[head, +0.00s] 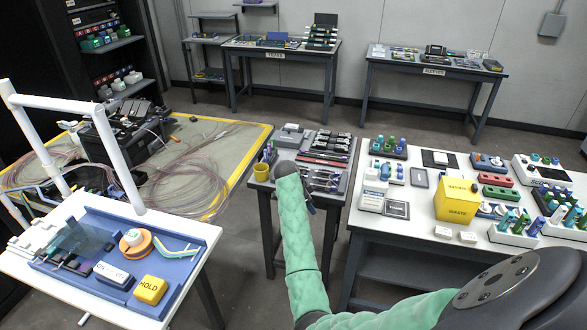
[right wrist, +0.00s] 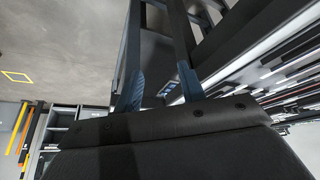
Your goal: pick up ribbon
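A bent, multicoloured flat strip (head: 178,247) that looks like a ribbon lies in the blue tray (head: 190,273) on the white stand at the lower left. Thin pale pinkish strands (head: 185,180) lie in loose coils on the yellow-edged mat; I cannot tell which of these is the task's ribbon. My right gripper (head: 309,200) is at the small dark table, far right of the tray, and largely hidden by my arm in the head view. In the right wrist view its two fingers (right wrist: 160,88) stand apart with nothing visible between them. My left gripper does not show.
A white pipe frame (head: 72,104) rises over the stand. The small table (head: 335,197) holds tools and a yellow cup (head: 261,172). The white table (head: 405,225) at right holds a yellow waste box (head: 457,203) and several bottles. Grey floor lies between the stand and tables.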

